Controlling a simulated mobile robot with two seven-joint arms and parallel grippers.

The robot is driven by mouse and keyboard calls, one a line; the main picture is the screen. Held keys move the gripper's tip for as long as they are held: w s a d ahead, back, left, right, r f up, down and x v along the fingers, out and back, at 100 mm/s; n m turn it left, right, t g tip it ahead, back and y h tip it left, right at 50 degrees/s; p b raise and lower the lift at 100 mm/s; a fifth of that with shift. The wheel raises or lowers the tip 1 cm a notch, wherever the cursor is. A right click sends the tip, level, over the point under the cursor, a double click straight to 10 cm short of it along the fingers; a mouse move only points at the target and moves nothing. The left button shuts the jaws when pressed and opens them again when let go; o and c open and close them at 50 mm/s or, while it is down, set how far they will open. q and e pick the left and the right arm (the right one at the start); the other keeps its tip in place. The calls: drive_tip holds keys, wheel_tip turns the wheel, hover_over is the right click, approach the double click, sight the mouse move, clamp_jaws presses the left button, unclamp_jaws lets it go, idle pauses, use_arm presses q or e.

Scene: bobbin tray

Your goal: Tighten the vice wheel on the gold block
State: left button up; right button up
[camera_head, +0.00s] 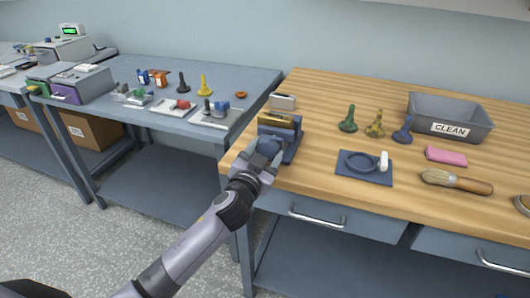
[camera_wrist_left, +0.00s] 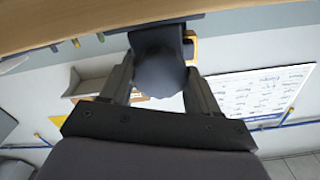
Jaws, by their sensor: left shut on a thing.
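The blue vice (camera_head: 290,148) stands at the near left edge of the wooden bench, with the gold block (camera_head: 277,121) in its top. My left gripper (camera_head: 266,158) reaches the front of the vice and is shut on the round dark blue vice wheel (camera_head: 268,147). In the left wrist view the wheel (camera_wrist_left: 160,74) sits between the two fingers, and a yellow edge of the gold block (camera_wrist_left: 194,48) shows beside the vice. The fingers hide the wheel's sides. I cannot tell how tightly the jaws press the block. My right gripper is not in view.
A small light block (camera_head: 282,102) lies behind the vice. To its right are green, gold and blue pieces, a blue tray (camera_head: 364,180), a pink cloth (camera_head: 446,155), a brush (camera_head: 455,182) and a grey CLEAN bin (camera_head: 470,112). A drawer handle (camera_head: 317,218) sticks out below.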

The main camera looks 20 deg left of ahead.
use_arm(q)
drive_tip(key=m, duration=0.4)
drive_tip(key=shift+m, duration=0.3)
drive_tip(key=m+p, duration=0.1)
drive_tip(key=m, duration=0.2)
drive_tip(key=shift+m, duration=0.4)
drive_tip(key=m+p, duration=0.1)
drive_tip(key=m, duration=0.3)
drive_tip(key=shift+m+p, duration=0.35)
drive_tip(key=shift+m, duration=1.75)
drive_tip(key=o, duration=1.1)
drive_tip(key=shift+c, duration=0.2)
drive_tip(key=shift+s, duration=0.1)
